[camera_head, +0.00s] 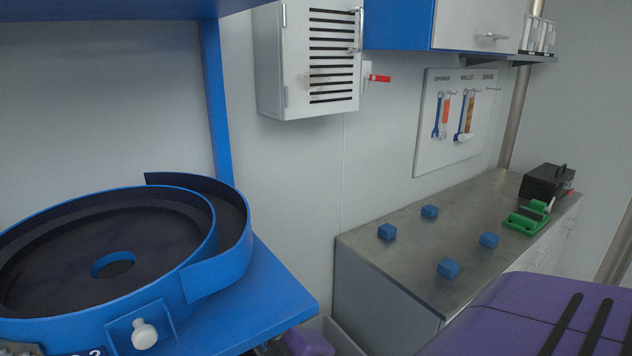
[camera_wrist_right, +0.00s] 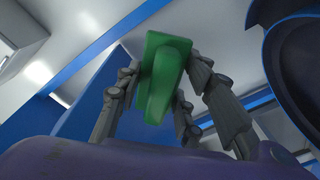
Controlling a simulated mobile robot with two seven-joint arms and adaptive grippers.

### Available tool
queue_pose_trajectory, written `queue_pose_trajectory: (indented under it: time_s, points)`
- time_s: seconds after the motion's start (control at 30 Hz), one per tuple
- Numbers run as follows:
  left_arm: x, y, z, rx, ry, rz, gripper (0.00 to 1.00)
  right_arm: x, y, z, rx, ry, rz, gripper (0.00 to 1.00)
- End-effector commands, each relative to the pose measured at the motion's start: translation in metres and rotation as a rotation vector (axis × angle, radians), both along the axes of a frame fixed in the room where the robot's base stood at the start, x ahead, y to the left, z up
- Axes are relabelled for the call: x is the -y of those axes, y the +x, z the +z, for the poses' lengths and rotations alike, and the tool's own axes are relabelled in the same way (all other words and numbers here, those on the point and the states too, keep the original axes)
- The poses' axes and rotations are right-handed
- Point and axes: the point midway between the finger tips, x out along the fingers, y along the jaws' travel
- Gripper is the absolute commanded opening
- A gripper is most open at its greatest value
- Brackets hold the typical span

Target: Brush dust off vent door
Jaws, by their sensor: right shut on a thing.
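The vent door (camera_head: 331,58) is a pale panel with dark horizontal slots, shut on a wall cabinet in the upper middle of the head view. A tan dusty patch (camera_head: 318,80) lies across its lower slots. My right gripper (camera_wrist_right: 163,74) shows in the right wrist view, its grey fingers shut around a green block-like thing (camera_wrist_right: 160,95). It may be the brush's handle; I see no bristles. The right gripper is out of the head view, so its distance from the vent door cannot be told. My left gripper is in neither view.
A red lever (camera_head: 379,78) sticks out beside the vent cabinet. A blue bowl feeder (camera_head: 215,280) fills the left. The steel counter (camera_head: 400,265) holds several blue cubes (camera_head: 430,212), a green clamp-like item (camera_head: 528,218) and a black box (camera_head: 546,182). A tool board (camera_head: 455,155) hangs above.

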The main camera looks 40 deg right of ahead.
Motion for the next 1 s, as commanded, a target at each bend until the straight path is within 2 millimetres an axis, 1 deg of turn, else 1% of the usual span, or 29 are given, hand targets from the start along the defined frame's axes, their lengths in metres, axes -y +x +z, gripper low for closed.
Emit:
queue_pose_trajectory:
  time_s: [0.03,0.13,0.2,0.27,0.3,0.37,0.4,0.47,0.5,0.57,0.6,0.63,0.8,0.9,1.0]
  points:
    - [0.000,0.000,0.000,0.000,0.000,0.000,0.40,0.021,0.010,0.011,0.009,-0.009,-0.011,0.14]
    - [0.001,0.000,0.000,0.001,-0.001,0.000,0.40,0.058,0.028,0.030,0.009,-0.008,-0.035,0.14]
    - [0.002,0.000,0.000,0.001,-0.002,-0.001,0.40,0.083,0.038,0.048,0.010,-0.008,-0.049,0.14]
    - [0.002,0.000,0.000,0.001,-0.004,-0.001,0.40,0.102,0.046,0.066,0.010,-0.009,-0.061,0.14]
    - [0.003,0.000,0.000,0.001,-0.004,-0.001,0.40,0.113,0.052,0.079,0.011,-0.009,-0.068,0.14]
    - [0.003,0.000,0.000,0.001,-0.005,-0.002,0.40,0.130,0.058,0.101,0.012,-0.010,-0.078,0.14]
    - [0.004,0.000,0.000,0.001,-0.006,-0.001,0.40,0.141,0.062,0.115,0.012,-0.010,-0.083,0.14]
    - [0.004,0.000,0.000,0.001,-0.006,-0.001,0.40,0.155,0.066,0.138,0.011,-0.009,-0.090,0.14]
    - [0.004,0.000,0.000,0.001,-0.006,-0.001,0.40,0.163,0.069,0.154,0.011,-0.009,-0.093,0.14]
    - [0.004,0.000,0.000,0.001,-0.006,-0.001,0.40,0.174,0.071,0.179,0.012,-0.010,-0.097,0.14]
    - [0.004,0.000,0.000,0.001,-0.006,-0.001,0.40,0.181,0.072,0.196,0.013,-0.010,-0.098,0.14]
    - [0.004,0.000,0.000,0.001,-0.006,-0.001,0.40,0.186,0.072,0.208,0.011,-0.010,-0.099,0.14]
    - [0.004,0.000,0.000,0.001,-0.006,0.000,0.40,0.203,0.068,0.282,0.011,-0.009,-0.092,0.14]
    - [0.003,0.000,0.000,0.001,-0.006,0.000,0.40,0.208,0.062,0.318,0.009,-0.006,-0.084,0.14]
    - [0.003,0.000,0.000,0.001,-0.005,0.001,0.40,0.210,0.055,0.346,0.006,-0.005,-0.075,0.14]
